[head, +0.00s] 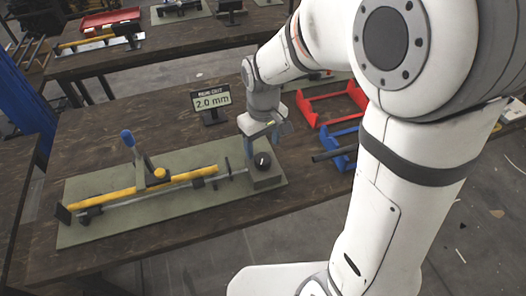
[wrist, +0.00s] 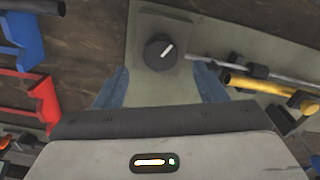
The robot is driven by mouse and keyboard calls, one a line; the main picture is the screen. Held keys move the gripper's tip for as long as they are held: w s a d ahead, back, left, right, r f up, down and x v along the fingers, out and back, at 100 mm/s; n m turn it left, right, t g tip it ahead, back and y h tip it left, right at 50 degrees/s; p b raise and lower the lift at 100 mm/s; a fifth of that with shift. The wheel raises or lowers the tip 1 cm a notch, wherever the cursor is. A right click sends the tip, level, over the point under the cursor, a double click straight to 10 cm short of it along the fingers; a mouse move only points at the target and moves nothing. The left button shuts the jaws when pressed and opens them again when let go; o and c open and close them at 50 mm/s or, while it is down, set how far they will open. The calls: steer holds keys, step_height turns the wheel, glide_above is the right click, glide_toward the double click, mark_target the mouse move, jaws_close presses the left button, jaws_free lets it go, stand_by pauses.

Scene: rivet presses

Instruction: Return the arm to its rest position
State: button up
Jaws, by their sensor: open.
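My white arm reaches over a dark wooden table in the head view. My gripper (head: 255,148) hangs just above the right end of a rivet press. In the wrist view the gripper (wrist: 160,88) shows two bluish fingers spread apart with nothing between them. A black dial knob with a white mark (wrist: 159,52) sits on its block just beyond the fingertips, apart from them; it also shows in the head view (head: 262,160). The press has a yellow bar (head: 140,190) and a blue-tipped lever (head: 129,140), on a green-grey base plate (head: 110,235).
A readout sign (head: 211,101) showing 2.0 mm stands behind the press. A red tray (head: 330,103) and a blue tray (head: 343,150) lie to the right, with a dark rod at the blue one. Another bench (head: 190,38) stands behind. Bare table lies left of the sign.

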steer(key=shift+r, duration=1.3)
